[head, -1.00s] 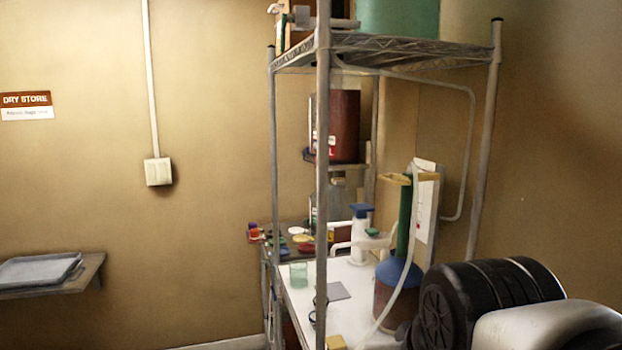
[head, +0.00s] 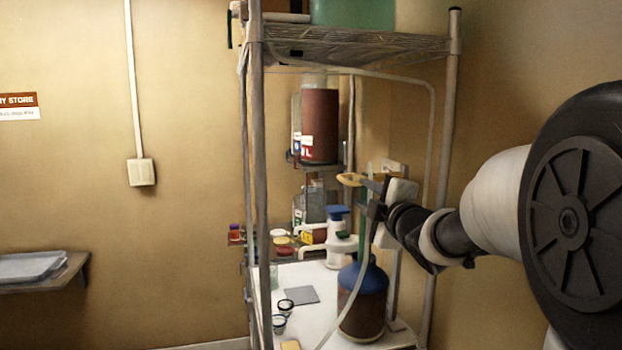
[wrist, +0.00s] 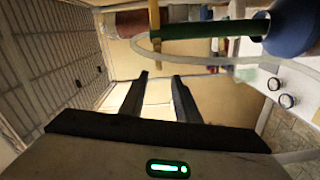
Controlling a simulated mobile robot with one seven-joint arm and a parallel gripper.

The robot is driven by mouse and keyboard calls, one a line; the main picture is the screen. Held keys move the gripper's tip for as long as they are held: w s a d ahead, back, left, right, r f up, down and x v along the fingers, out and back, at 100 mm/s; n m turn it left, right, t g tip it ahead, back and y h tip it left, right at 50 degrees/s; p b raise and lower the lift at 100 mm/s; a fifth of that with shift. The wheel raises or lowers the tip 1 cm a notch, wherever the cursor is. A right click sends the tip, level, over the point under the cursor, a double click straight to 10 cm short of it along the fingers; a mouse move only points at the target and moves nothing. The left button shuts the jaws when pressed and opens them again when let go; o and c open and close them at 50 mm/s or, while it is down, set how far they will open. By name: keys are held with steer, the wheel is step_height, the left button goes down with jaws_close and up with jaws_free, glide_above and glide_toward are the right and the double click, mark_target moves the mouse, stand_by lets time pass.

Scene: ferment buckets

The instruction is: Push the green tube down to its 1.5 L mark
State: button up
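The green tube (head: 363,225) stands upright in the blue-capped neck of a brown jug (head: 362,305), with a yellow collar (head: 352,180) at its top. A clear hose (head: 345,300) curves down beside it. In the wrist view the green tube (wrist: 210,30) lies sideways across the top, with the blue cap (wrist: 292,25) at the right. I cannot read any litre marks.
A wire rack post (head: 257,200) stands in front at the left, with a wire shelf (head: 350,45) overhead. A white dispenser with a blue top (head: 340,245) stands behind the jug. A grey square (head: 300,295) and black-rimmed round items (head: 284,307) lie on the white worktop.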

mark_target(338, 176)
steer(key=w+a+p, duration=0.1)
steer(key=w, duration=0.4)
steer(key=w+a+p, duration=0.1)
steer(key=w+p, duration=0.1)
steer(key=w, duration=0.4)
steer(key=w+a+p, duration=0.1)
steer(key=w, duration=0.5)
steer(key=shift+w+a+r, duration=0.1)
steer(key=shift+a, duration=0.3)
jaws_close()
